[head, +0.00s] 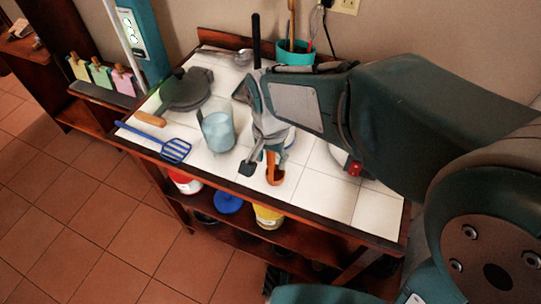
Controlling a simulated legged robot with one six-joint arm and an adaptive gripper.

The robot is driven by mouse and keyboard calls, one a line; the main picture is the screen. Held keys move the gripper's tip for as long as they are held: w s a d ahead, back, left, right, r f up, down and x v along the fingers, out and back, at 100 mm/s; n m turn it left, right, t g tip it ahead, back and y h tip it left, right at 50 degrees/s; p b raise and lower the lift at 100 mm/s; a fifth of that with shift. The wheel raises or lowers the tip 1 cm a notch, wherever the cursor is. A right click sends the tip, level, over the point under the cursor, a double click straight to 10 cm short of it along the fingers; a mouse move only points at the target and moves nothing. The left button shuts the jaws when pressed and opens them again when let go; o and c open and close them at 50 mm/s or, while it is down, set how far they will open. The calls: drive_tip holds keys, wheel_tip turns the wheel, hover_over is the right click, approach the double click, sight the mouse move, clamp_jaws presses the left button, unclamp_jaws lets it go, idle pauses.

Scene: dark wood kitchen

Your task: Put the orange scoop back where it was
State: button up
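The orange scoop (275,172) is near the front edge of the white tiled counter, right at the end of my arm. Its cupped end points down toward the tiles. My gripper (260,165) points down over the counter, with one dark fingertip visible just left of the scoop. The other finger is hidden or merges with the scoop, so I cannot tell whether the scoop is gripped or only beside the fingers. I also cannot tell whether the scoop touches the counter.
A clear blue-tinted cup (218,132), a blue slotted spatula (172,149) and a dark pan (186,90) are left of my gripper. A teal utensil pot (295,52) stands behind. The front right tiles (378,208) are clear. Tubs sit on the shelf below.

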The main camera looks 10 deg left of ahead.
wheel_tip(320, 180, up, 12)
drive_tip(key=shift+s+r, duration=0.1)
drive_tip(key=shift+r, duration=0.05)
drive_tip(key=s+d+f+n+t, duration=0.1)
drive_tip(key=s+d, duration=0.3)
drive_tip(key=d, duration=0.7)
drive_tip(key=s+d+f+n+t, duration=0.1)
drive_tip(key=s+d+t, duration=0.3)
drive_tip(key=d, duration=0.8)
drive_tip(key=shift+s+d+f, duration=0.2)
drive_tip(key=shift+f, duration=0.15)
drive_tip(key=shift+d, duration=0.2)
